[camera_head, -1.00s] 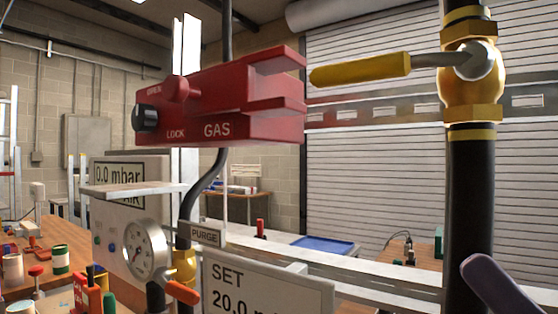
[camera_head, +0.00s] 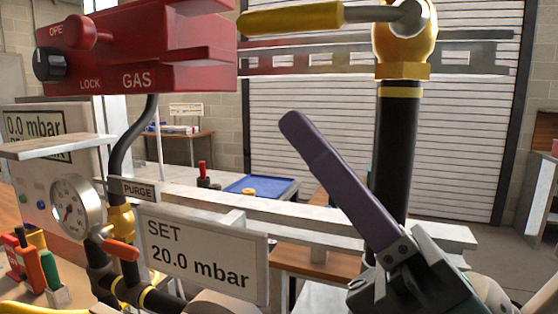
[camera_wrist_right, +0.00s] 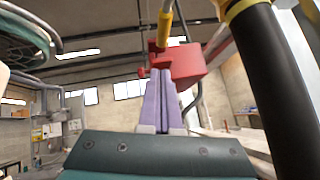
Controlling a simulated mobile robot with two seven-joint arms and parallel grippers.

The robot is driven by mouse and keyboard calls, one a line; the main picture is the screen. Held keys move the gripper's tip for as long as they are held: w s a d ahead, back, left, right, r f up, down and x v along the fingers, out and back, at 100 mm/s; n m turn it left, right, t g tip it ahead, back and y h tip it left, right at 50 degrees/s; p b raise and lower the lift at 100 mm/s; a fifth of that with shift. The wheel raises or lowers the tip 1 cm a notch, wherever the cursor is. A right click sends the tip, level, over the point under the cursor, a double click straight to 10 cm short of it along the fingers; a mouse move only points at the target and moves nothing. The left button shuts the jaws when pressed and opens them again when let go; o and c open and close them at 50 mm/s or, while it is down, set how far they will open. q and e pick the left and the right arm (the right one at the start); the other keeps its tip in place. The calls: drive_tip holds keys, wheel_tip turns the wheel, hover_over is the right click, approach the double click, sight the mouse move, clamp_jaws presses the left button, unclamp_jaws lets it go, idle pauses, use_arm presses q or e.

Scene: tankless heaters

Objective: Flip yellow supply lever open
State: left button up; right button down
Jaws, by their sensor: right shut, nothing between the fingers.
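The yellow supply lever (camera_head: 290,20) lies level at the top of the head view, turned across the black vertical pipe (camera_head: 398,150), its grip pointing left toward the red GAS lock box (camera_head: 150,50). Its metal arm joins the brass valve (camera_head: 404,45) on the pipe. My right gripper (camera_head: 296,124), with purple fingers, is shut and empty, below the lever and left of the pipe, apart from both. In the right wrist view the shut fingers (camera_wrist_right: 158,100) point up toward the red box (camera_wrist_right: 180,62), and the lever (camera_wrist_right: 165,28) shows above them. My left gripper is out of view.
A pressure gauge (camera_head: 76,206), an orange-handled valve (camera_head: 120,249) and a SET 20.0 mbar sign (camera_head: 200,255) stand low on the left. A white rail (camera_head: 320,217) runs behind my right gripper. A blue tray (camera_head: 258,187) lies farther back. Open space lies between gripper and lever.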

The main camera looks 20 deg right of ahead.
sight(268, 33)
drive_tip(key=r, duration=0.1)
drive_tip(key=w+r+p, duration=0.1)
drive_tip(key=r, duration=0.1)
drive_tip(key=r+p, duration=0.1)
drive_tip(key=shift+w+a+r, duration=0.15)
drive_tip(key=shift+w+a, duration=0.1)
drive_tip(key=shift+w, duration=0.1)
drive_tip(key=shift+w+d+r+p, duration=0.1)
drive_tip(key=shift+d+r+p, duration=0.05)
drive_tip(key=shift+r+p, duration=0.35)
drive_tip(key=shift+f, duration=0.1)
